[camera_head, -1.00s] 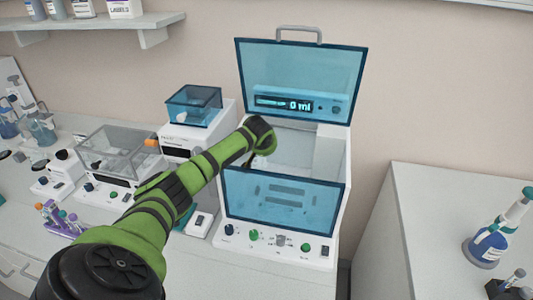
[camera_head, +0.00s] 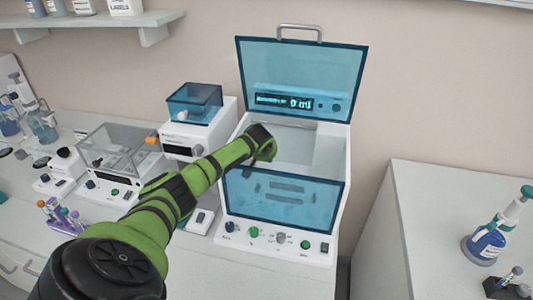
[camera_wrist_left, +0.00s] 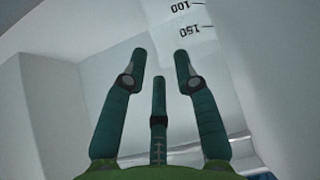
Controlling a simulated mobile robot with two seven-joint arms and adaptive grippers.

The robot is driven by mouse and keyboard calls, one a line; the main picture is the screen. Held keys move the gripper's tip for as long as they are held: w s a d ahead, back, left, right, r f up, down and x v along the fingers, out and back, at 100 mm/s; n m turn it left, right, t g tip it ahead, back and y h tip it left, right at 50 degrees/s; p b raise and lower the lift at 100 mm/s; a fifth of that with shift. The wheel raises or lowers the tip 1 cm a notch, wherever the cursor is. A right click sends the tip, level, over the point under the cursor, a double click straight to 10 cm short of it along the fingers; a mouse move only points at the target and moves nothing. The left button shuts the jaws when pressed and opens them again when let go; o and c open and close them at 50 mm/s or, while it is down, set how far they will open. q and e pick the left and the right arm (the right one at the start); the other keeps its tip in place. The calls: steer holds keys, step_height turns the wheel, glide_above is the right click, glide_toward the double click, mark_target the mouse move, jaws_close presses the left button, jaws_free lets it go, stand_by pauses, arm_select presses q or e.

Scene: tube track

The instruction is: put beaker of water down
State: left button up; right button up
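My left gripper (camera_wrist_left: 160,62) is open in the left wrist view, its dark green fingers apart with nothing between them. A clear beaker (camera_wrist_left: 186,22) with marks 100 and 150 is just beyond the fingertips at the top of that view; only part of it shows, and its water cannot be made out. In the head view my green left arm reaches into the open box-shaped machine (camera_head: 296,146). The fingertips are mostly hidden behind its blue front panel (camera_head: 283,205), and the beaker cannot be made out there. My right gripper is not in view.
The machine's blue lid (camera_head: 300,72) stands raised, with a lit display. Left of it are a smaller blue-lidded device (camera_head: 195,120) and a clear-covered device (camera_head: 112,160). A separate counter (camera_head: 440,220) with a blue-labelled bottle (camera_head: 490,242) stands at right.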

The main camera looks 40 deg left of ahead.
arm_select(q)
steer(key=b+v, duration=0.1)
steer(key=v, duration=0.6)
steer(key=shift+s+r+b, duration=0.2)
steer(key=shift+r+b, duration=0.05)
steer(key=shift+b, duration=0.05)
steer(key=shift+r, duration=0.1)
